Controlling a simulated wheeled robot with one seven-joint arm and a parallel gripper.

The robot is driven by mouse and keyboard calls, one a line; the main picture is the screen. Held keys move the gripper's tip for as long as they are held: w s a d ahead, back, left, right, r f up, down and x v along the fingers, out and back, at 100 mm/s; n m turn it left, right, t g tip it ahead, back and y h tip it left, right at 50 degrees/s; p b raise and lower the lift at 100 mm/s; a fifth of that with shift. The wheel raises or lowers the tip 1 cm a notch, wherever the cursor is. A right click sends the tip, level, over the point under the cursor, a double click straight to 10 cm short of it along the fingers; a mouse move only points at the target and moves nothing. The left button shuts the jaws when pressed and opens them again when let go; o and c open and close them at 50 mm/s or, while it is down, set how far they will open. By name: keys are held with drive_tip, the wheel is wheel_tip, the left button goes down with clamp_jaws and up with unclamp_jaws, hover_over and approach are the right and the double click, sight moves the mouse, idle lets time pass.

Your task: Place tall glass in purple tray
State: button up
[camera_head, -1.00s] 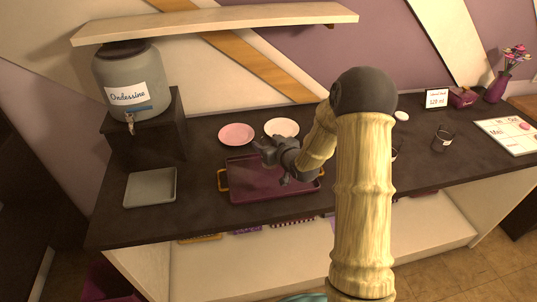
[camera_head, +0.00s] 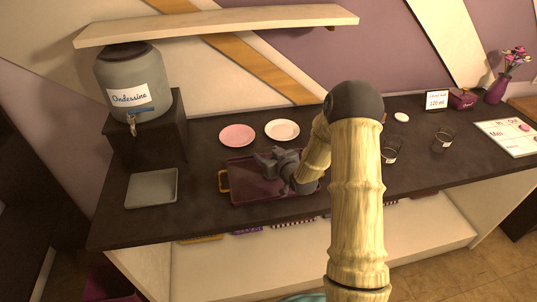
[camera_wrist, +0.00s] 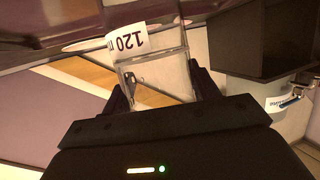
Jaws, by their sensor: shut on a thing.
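The purple tray (camera_head: 238,193) with yellow handles lies near the front of the dark counter. My gripper (camera_head: 268,162) is over the tray, toward its back part. In the wrist view, my gripper (camera_wrist: 155,92) is shut on a clear glass (camera_wrist: 150,68) with a white label reading "120", upside down in that picture. In the head view the held glass is hard to make out, being transparent and small behind the gripper. I cannot tell whether its base touches the tray.
A pink plate (camera_head: 237,135) and a white plate (camera_head: 282,129) sit behind the tray. A grey tray (camera_head: 152,188) and a dispenser (camera_head: 130,85) on a dark stand are at left. Two more glasses (camera_head: 390,151) (camera_head: 443,142) stand at right. A shelf (camera_head: 215,22) overhangs the back.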

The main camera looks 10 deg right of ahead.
drive_tip(key=shift+f, duration=0.15)
drive_tip(key=o, duration=1.2)
drive_tip(key=shift+c, duration=0.2)
drive_tip(key=shift+s+r, duration=0.1)
drive_tip(key=shift+r, duration=0.15)
drive_tip(key=b+v, duration=0.2)
drive_tip(key=v, duration=0.9)
drive_tip(key=shift+s+d, duration=0.2)
drive_tip(key=shift+s, duration=0.15)
drive_tip(key=shift+r, duration=0.1)
